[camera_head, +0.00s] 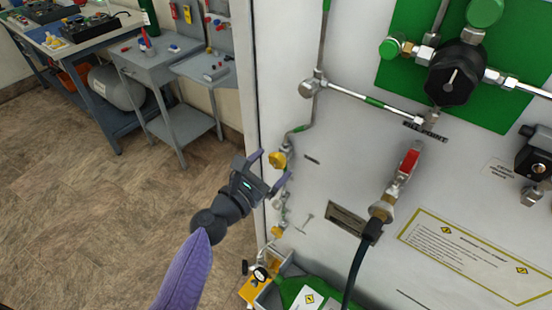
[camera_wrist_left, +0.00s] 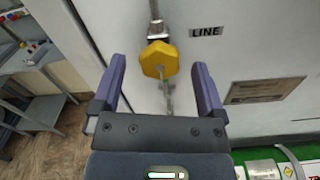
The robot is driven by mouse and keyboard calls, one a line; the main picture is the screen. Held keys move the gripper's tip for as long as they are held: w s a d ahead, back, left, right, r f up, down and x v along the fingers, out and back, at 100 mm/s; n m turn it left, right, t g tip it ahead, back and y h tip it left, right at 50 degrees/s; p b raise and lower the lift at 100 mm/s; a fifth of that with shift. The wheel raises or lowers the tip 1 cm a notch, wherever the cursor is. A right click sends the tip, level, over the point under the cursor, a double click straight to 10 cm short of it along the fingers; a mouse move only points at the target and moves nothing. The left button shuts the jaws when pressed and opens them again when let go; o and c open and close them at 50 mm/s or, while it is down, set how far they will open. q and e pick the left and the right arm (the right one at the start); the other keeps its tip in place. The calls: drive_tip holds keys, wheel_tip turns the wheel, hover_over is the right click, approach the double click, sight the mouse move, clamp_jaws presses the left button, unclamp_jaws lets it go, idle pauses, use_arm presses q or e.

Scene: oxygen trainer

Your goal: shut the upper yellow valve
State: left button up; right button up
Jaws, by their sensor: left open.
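The upper yellow valve (camera_head: 277,161) is a small yellow knob on a pipe near the left edge of the white panel. In the left wrist view the yellow knob (camera_wrist_left: 159,60) shows just ahead of the fingertips, between their lines. My left gripper (camera_head: 272,166) is open, with its purple fingers on either side of the knob in the head view. In the left wrist view the open gripper (camera_wrist_left: 160,80) is empty, and no contact with the knob shows. A lower yellow valve (camera_head: 277,231) sits further down the same pipe run. My right gripper is not in view.
The white panel (camera_head: 330,160) carries pipes, a red-handled valve (camera_head: 409,162) with a black hose, and a green plate (camera_head: 390,65) with a black regulator (camera_head: 454,75). A green-and-white box (camera_head: 300,290) stands below. Grey workbenches (camera_head: 160,60) stand at the left; the floor between is clear.

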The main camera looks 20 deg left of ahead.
use_arm(q)
drive_tip(key=shift+x, duration=0.85)
drive_tip(key=c, duration=0.5)
clamp_jaws()
